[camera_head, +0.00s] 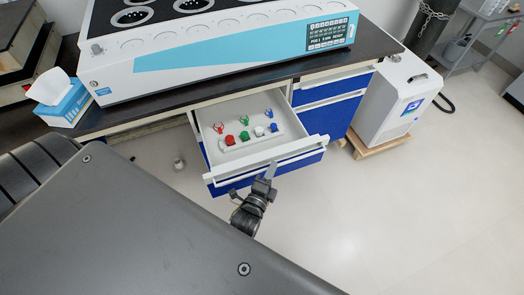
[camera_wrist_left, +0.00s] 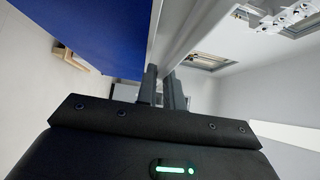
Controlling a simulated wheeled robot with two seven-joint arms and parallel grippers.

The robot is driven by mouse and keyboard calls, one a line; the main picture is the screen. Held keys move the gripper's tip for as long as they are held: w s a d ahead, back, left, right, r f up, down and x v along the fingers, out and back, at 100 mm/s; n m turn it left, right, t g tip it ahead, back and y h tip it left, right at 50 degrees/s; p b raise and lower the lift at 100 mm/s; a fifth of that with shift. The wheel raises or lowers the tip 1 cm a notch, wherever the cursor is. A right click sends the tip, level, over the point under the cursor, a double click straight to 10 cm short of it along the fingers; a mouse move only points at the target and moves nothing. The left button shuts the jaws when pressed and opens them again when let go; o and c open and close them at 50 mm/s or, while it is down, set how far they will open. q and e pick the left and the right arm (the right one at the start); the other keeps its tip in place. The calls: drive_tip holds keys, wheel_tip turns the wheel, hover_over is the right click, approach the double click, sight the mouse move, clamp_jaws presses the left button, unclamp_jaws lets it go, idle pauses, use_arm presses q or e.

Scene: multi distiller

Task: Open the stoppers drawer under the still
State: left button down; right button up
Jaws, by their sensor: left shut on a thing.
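The stoppers drawer (camera_head: 205,128) under the still (camera_head: 230,40) stands pulled out from the bench. Its inside shows a white rack (camera_head: 252,143) with red, green, white and blue stoppers and several small coloured clips. The drawer front (camera_head: 300,155) has a pale rim above a blue face. My left gripper (camera_head: 270,172) is at the middle of this front, shut on it. In the left wrist view the two dark fingers (camera_wrist_left: 162,88) meet the pale edge beside the blue panel (camera_wrist_left: 105,32); the exact grip is partly hidden. My right gripper is not in view.
More blue-fronted drawers (camera_head: 330,115) are to the right of the open one. A white chiller box (camera_head: 395,105) stands on a wooden base at the right. A tissue box (camera_head: 68,102) sits at the bench's left end. Open floor (camera_head: 400,220) lies in front and to the right.

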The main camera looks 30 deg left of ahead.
use_arm(q)
drive_tip(key=shift+s+d+f, duration=0.1)
drive_tip(key=shift+s+d, duration=0.05)
drive_tip(key=shift+s, duration=0.05)
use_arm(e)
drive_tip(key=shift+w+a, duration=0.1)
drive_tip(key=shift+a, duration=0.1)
use_arm(q)
drive_tip(key=c, duration=1.5)
unclamp_jaws()
drive_tip(key=shift+s+d+b, duration=0.1)
drive_tip(key=shift+s+d, duration=0.1)
drive_tip(key=shift+s, duration=1.6)
drive_tip(key=shift+s+d+b, duration=0.15)
drive_tip(key=shift+s, duration=1.6)
drive_tip(key=shift+s+d+b, duration=0.1)
drive_tip(key=shift+s+d, duration=0.1)
drive_tip(key=shift+s, duration=1.6)
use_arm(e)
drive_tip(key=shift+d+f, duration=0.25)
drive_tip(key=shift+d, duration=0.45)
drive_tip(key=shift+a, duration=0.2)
